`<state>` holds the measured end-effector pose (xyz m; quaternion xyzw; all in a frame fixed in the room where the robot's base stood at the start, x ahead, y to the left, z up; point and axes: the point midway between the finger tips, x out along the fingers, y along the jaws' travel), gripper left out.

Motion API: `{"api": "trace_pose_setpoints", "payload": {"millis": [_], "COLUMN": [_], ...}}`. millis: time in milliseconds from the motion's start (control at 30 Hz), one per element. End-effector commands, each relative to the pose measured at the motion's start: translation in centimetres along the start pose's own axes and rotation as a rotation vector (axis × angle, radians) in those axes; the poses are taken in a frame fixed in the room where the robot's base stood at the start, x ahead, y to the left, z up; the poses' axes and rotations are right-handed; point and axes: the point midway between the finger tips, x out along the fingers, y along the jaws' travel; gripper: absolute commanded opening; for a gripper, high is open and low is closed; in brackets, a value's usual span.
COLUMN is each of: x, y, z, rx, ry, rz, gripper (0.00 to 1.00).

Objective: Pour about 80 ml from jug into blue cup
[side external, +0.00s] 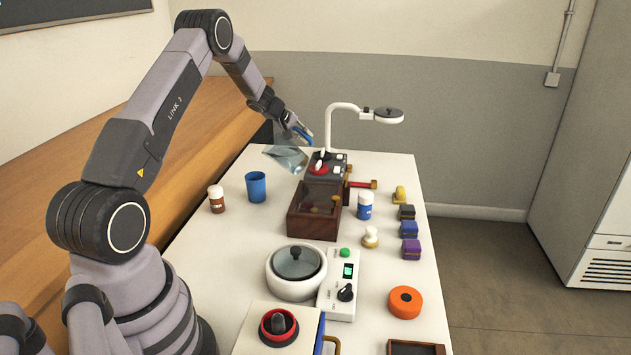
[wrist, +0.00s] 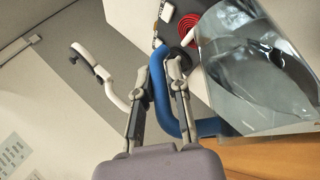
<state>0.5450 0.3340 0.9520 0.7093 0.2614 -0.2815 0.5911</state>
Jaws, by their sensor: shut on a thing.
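My gripper (side external: 287,121) is shut on the blue handle of the clear jug (side external: 286,158), and holds it above the table's far left part. In the wrist view the fingers (wrist: 160,88) close around the blue handle (wrist: 160,95), and the jug's clear body (wrist: 262,70) lies to the right, with clear liquid in it. The jug is tilted in the side view. The blue cup (side external: 256,187) stands upright on the table, below and left of the jug, apart from it. The inside of the cup is too small to make out.
A brown and white bottle (side external: 216,199) stands left of the cup, and an open wooden box (side external: 315,212) stands to its right. A white lamp (side external: 345,110) and a dark panel with a red part (side external: 320,168) are behind. A lidded pot (side external: 296,270) is nearer.

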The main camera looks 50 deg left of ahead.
Motion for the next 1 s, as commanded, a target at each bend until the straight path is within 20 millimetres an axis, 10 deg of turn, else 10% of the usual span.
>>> {"api": "trace_pose_setpoints", "payload": {"millis": [1000], "x": [-1.2], "y": [-0.6], "z": [-0.8], "rx": [-0.062], "ry": [-0.03], "rz": [0.152], "gripper": [0.0]}}
